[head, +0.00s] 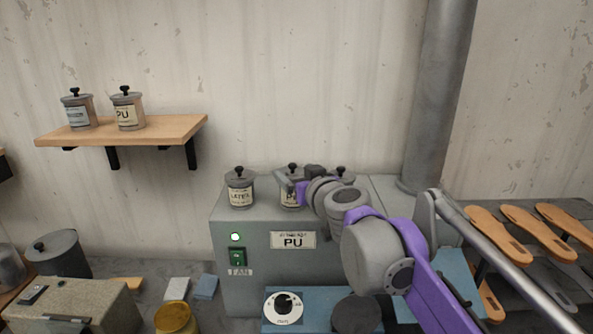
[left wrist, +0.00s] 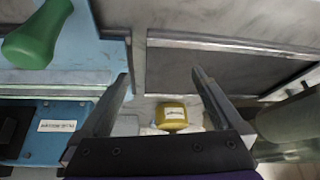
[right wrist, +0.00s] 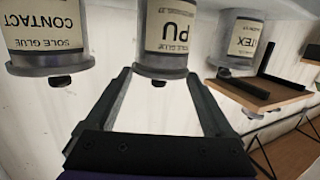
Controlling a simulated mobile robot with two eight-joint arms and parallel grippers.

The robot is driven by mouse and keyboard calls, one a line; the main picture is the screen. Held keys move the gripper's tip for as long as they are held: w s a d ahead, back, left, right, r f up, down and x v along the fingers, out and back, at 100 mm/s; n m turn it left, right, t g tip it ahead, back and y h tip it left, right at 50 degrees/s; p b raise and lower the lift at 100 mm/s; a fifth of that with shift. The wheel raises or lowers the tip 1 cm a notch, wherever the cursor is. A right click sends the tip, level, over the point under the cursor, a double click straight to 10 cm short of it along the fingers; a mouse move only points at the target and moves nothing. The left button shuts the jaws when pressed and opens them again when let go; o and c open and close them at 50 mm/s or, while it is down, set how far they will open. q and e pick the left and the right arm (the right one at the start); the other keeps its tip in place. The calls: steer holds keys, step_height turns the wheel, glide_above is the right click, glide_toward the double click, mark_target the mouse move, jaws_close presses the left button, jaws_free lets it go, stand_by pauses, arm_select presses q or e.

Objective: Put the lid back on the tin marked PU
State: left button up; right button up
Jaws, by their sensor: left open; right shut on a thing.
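On the grey cabinet (head: 245,262), the tin marked PU (head: 289,199) stands upright between two other tins, partly covered by my right gripper (head: 290,183). Its grey lid with a dark knob (head: 292,167) shows above the gripper. In the right wrist view, which is upside down, the PU tin (right wrist: 169,28) has the lid (right wrist: 161,71) at its mouth, and I see no clear gap between them. My right gripper's fingers are shut on the lid, one on each side. My left gripper (left wrist: 160,77) is open and empty; it is outside the head view.
A LATEX tin (head: 240,194) stands to the left and a CONTACT tin (right wrist: 45,33) on the other side. Another PU-labelled tin (head: 127,113) sits on the wooden shelf (head: 160,130). A yellow jar (left wrist: 171,115) lies beyond my left fingers. A grey pipe (head: 435,100) rises at right.

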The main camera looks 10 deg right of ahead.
arm_select(q)
steer(key=shift+w+r+p, duration=0.3)
steer(key=shift+r+p, duration=0.15)
steer(key=shift+r, duration=0.25)
arm_select(e)
steer(key=shift+s+r, duration=0.1)
stand_by(1.0)
arm_select(q)
steer(key=shift+w+r+p, duration=0.5)
steer(key=shift+r, duration=0.3)
arm_select(e)
steer(key=shift+f, duration=0.2)
stand_by(1.1)
stand_by(0.4)
steer(key=o, duration=1)
steer(key=shift+o, duration=0.2)
steer(key=shift+r+p, duration=0.55)
steer(key=shift+r, duration=1.75)
arm_select(q)
steer(key=shift+w+r+t, duration=0.3)
steer(key=shift+w+r, duration=0.25)
steer(key=shift+r, duration=0.3)
arm_select(e)
steer(key=shift+r, duration=1.2)
steer(key=shift+c, duration=0.3)
